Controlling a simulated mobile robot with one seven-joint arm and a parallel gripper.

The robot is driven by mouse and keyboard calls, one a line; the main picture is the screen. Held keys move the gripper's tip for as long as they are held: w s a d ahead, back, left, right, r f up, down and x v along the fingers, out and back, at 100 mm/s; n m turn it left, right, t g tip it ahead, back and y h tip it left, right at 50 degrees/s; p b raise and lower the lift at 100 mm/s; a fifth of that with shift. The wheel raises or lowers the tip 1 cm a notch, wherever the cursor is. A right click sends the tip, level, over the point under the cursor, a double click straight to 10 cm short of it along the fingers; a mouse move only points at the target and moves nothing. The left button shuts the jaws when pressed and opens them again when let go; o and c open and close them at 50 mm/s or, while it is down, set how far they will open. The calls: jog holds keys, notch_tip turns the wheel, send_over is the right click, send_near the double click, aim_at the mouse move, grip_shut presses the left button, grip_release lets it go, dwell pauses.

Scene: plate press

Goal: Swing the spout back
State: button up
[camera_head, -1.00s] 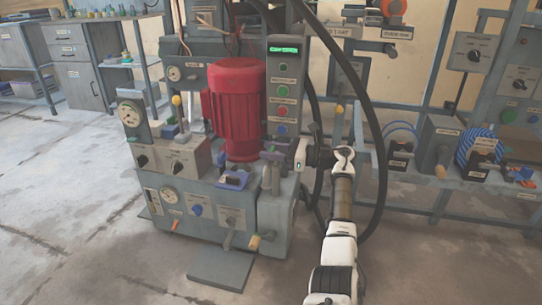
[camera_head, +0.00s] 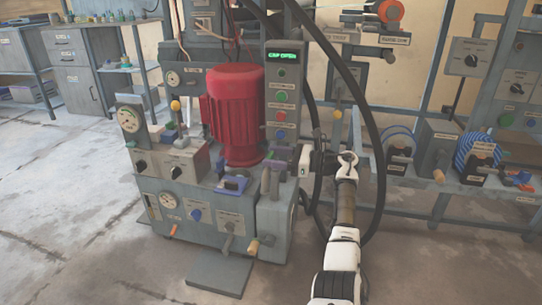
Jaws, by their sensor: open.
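A grey bent pipe (camera_head: 266,182), which looks like the spout, stands on top of the right-hand box of the press, in front of the red motor (camera_head: 236,115). A small purple-grey part (camera_head: 276,160) sits just behind the pipe. My gripper (camera_head: 303,160) is at the right edge of the press, just right of the pipe and below the button panel. It is open, with nothing seen between its fingers. The fingers are small and partly hidden here, and I cannot tell whether they touch anything.
The button panel (camera_head: 283,95) with a lit green display stands behind my gripper. A thick black hose (camera_head: 370,120) loops down past my arm. A rack shelf (camera_head: 500,188) with blue coils is to the right. The floor at left is clear.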

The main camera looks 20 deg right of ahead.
jog(key=p+v, duration=0.1)
jog(key=v, duration=1.1)
jog(key=shift+d, duration=0.2)
